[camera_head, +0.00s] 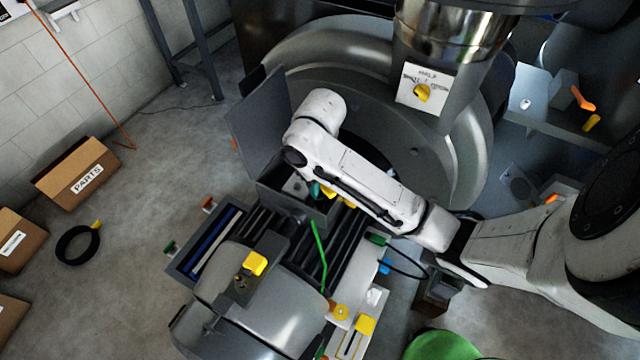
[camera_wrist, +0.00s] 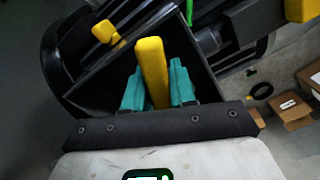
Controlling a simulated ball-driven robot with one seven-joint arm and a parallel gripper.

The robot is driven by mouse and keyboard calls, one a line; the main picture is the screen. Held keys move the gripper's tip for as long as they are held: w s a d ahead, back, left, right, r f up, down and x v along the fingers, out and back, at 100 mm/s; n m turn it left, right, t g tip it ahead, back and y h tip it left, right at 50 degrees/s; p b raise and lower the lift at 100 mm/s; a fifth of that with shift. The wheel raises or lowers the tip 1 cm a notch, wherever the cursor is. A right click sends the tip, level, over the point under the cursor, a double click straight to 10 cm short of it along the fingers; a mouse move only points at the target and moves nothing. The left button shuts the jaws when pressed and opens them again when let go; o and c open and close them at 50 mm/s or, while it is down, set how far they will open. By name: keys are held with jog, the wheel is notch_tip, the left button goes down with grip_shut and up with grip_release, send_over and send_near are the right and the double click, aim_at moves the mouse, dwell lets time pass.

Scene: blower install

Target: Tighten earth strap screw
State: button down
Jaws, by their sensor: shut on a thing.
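My gripper (camera_wrist: 158,92) has teal fingers closed on both sides of a yellow handle (camera_wrist: 152,62) in the wrist view. In the camera_head view my gripper (camera_head: 316,190) is partly hidden by my arm, at an open grey box (camera_head: 300,207) with a raised lid (camera_head: 258,110). A green strap or wire (camera_head: 319,252) runs from the box down along the motor; its end shows in the wrist view (camera_wrist: 189,10). A smaller yellow part (camera_wrist: 106,33) sits inside the dark box. The earth strap screw cannot be made out, nor whether the handle touches it.
The grey motor (camera_head: 270,310) carries a yellow piece on top. The large blower housing (camera_head: 455,150) stands behind my arm. A white tray (camera_head: 350,340) with yellow items lies beside the motor. Cardboard boxes (camera_head: 78,172) and a black ring (camera_head: 77,245) are on the left floor.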

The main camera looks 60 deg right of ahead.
jog(key=shift+r, duration=0.3)
jog(key=shift+r, duration=2)
jog(key=shift+r, duration=0.1)
